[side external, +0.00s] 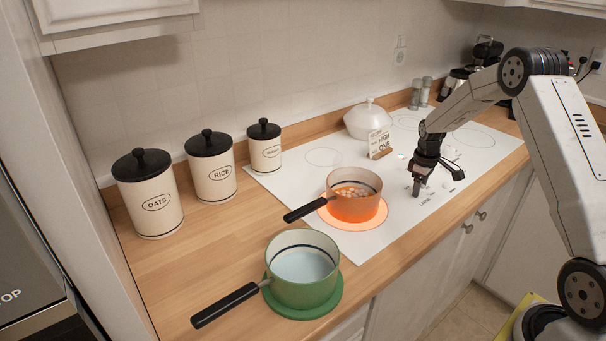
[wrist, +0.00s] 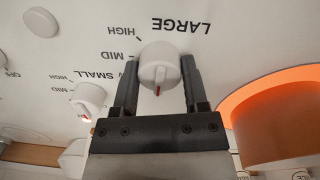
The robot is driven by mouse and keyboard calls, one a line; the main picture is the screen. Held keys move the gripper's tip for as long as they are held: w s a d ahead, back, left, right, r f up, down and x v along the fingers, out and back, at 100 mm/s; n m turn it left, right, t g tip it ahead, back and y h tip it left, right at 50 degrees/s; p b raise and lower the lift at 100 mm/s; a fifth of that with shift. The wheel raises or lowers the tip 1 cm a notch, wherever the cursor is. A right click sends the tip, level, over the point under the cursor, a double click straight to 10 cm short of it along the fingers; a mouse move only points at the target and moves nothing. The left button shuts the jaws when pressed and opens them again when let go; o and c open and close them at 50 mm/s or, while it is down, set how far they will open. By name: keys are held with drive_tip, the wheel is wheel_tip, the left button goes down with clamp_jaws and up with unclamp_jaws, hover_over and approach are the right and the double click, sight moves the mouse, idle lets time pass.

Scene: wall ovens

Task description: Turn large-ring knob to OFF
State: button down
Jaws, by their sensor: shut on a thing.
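The large-ring knob (wrist: 158,62) is round and white with a red pointer mark. It sits by the word LARGE, which reads upside down in the wrist view. Its red mark faces the lower edge of that picture, away from HIGH and MID. The lower labels are hidden by my gripper (wrist: 159,72). My gripper's two dark fingers stand on either side of the knob, shut on it. In the side view my gripper (side external: 416,190) points down at the stove's front right. The large ring (side external: 370,222) glows orange under a copper pot (side external: 352,207).
The SMALL knob (wrist: 90,97) is close to my gripper's left in the wrist view. The copper pot's wall (wrist: 285,135) is close on the right. A green pot (side external: 303,285) stands on the counter. A sign (side external: 379,143) and white lidded pot (side external: 368,120) stand behind.

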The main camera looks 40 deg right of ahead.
drive_tip(key=shift+r+n, duration=0.1)
drive_tip(key=shift+n, duration=0.2)
drive_tip(key=shift+c, duration=0.5)
unclamp_jaws()
drive_tip(key=shift+a+r, duration=0.15)
drive_tip(key=shift+r, duration=3.75)
